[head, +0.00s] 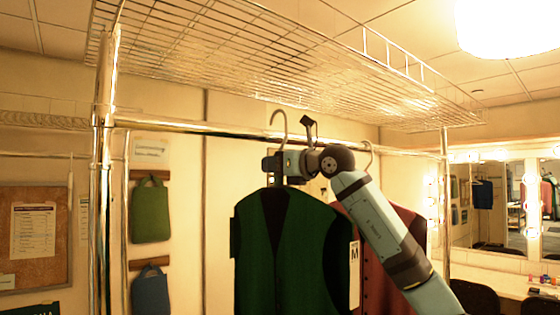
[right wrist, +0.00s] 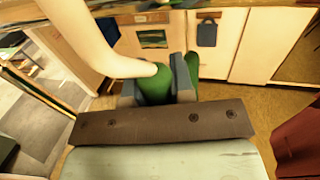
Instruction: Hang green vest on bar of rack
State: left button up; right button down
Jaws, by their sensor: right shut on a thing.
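The green vest (head: 300,255) hangs upright from a hanger whose pale hook (head: 279,122) points up. My right gripper (head: 272,164) is shut on the hanger just below the hook, above the vest's collar. In the right wrist view the fingers (right wrist: 157,90) close around the green piece at the base of a pale curved shape, likely the hook. The rack's chrome bar (head: 190,128) runs across the head view. The hook's top shows above the bar's line; I cannot tell whether it rests on the bar or is in front of it. My left gripper is not in view.
A reddish vest (head: 413,225) hangs to the right, partly behind my right arm; its hook (head: 369,152) is at the bar. A wire shelf (head: 230,55) lies above the bar. The rack's chrome post (head: 103,200) stands at left. The bar's left part is bare.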

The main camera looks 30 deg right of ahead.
jog(key=shift+w+a+r+p, duration=0.15)
jog(key=shift+w+p, duration=0.6)
jog(key=shift+w, duration=0.7)
notch_tip(320, 180, down, 2)
jog(key=shift+f+b, duration=0.25)
jog(key=shift+b, duration=0.8)
jog(key=shift+f+b, duration=0.35)
jog(key=shift+f, duration=0.25)
jog(key=shift+c, duration=1.4)
grip_release()
jog(key=shift+s+f, duration=0.1)
